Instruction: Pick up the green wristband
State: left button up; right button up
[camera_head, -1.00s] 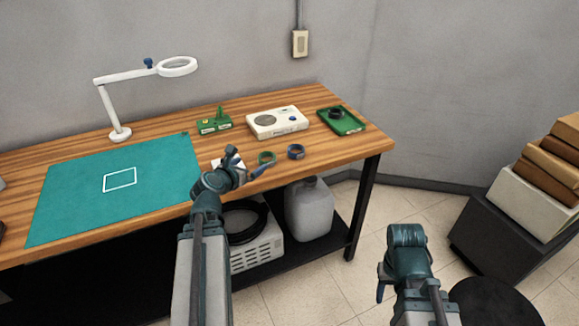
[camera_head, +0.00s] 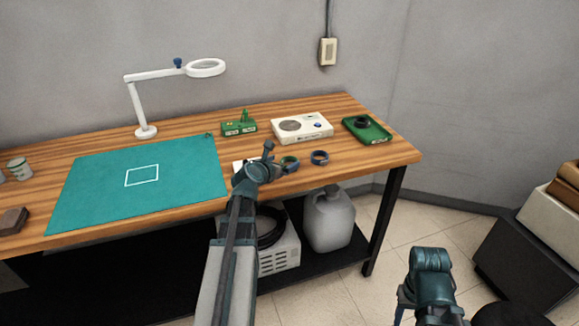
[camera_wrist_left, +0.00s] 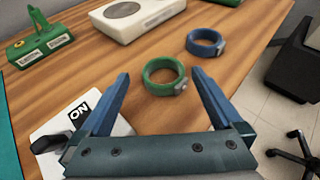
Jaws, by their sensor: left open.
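The green wristband (camera_wrist_left: 164,77) lies on the wooden table in the left wrist view, ahead of and between my open left fingers. It has a small grey clasp on its right side. In the head view the green wristband (camera_head: 289,162) is partly hidden behind my left gripper (camera_head: 270,160). My left gripper (camera_wrist_left: 160,92) is open and empty, its blue fingertips just short of the ring on either side. My right arm shows at the lower right of the head view, away from the table; its fingers cannot be made out.
A blue wristband (camera_wrist_left: 205,42) lies just right of the green one. A white ON plate (camera_wrist_left: 75,125) is by my left finger. A white device (camera_head: 302,128), a green stand (camera_head: 239,124) and a green tray (camera_head: 367,130) stand behind. A teal mat (camera_head: 100,185) lies left.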

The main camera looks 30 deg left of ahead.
aim_at(293, 159)
pick_arm(q)
jog(key=b+x, duration=0.1)
jog(key=x, duration=0.1)
jog(key=b+x, duration=0.1)
jog(key=x, duration=0.2)
jog(key=shift+d+f+b, duration=0.2)
jog(key=shift+f+b, duration=0.15)
jog(key=shift+f, duration=0.1)
jog(key=shift+s, duration=0.1)
jog(key=c, duration=1.1)
jog(key=shift+c, duration=0.2)
jog(key=shift+r, duration=0.15)
